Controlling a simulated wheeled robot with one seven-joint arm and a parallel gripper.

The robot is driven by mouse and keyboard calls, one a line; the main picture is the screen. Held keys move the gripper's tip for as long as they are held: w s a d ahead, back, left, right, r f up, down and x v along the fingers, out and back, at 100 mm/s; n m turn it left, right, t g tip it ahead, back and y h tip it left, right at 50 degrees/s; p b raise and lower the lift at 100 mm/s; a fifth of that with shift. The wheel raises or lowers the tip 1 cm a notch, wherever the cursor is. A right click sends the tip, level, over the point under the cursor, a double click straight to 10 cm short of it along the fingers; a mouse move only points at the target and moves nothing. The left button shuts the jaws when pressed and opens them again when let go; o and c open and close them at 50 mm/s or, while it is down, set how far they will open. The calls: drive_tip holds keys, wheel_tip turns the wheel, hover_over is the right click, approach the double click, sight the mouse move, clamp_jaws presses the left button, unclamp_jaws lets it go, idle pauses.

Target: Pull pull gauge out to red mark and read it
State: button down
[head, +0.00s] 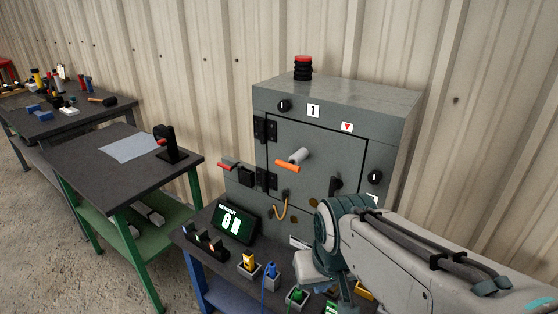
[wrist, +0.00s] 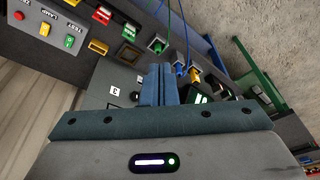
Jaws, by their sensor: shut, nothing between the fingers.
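My gripper (wrist: 158,72) shows in the wrist view with its two blue-grey fingers together and nothing between them. In the head view my arm reaches in from the right, its hand low in front of the grey cabinet (head: 385,109); the fingertips cannot be made out there. I cannot tell for certain which thing is the pull gauge. A black upright device with a red part (head: 166,143) stands on the green-legged bench. A red-ended lever (head: 228,166) sticks out at the cabinet's left side. A red mark on a pull gauge and its reading cannot be made out.
The cabinet door carries a grey and orange handle (head: 292,159). A green-lit display (head: 234,223) and several sockets with plugs, one blue (head: 271,270), crowd the bench before it. The wrist view shows a switch panel (wrist: 70,38). A pale sheet (head: 130,147) lies on the green-legged bench.

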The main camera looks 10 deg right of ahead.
idle(0.4)
drive_tip(key=c, duration=1.4)
unclamp_jaws()
drive_tip(key=shift+o, duration=1.2)
drive_tip(key=shift+w+d+p, duration=0.1)
drive_tip(key=shift+d+p, duration=0.15)
drive_tip(key=shift+p, duration=0.05)
drive_tip(key=w+d+n+g+h+p, duration=0.3)
drive_tip(key=w+h, duration=0.1)
drive_tip(key=h, duration=0.1)
drive_tip(key=n+t+h+p, duration=0.8)
drive_tip(key=n+t+p, duration=0.2)
drive_tip(key=n+t, duration=0.3)
approach(286, 167)
drive_tip(key=x, duration=1.2)
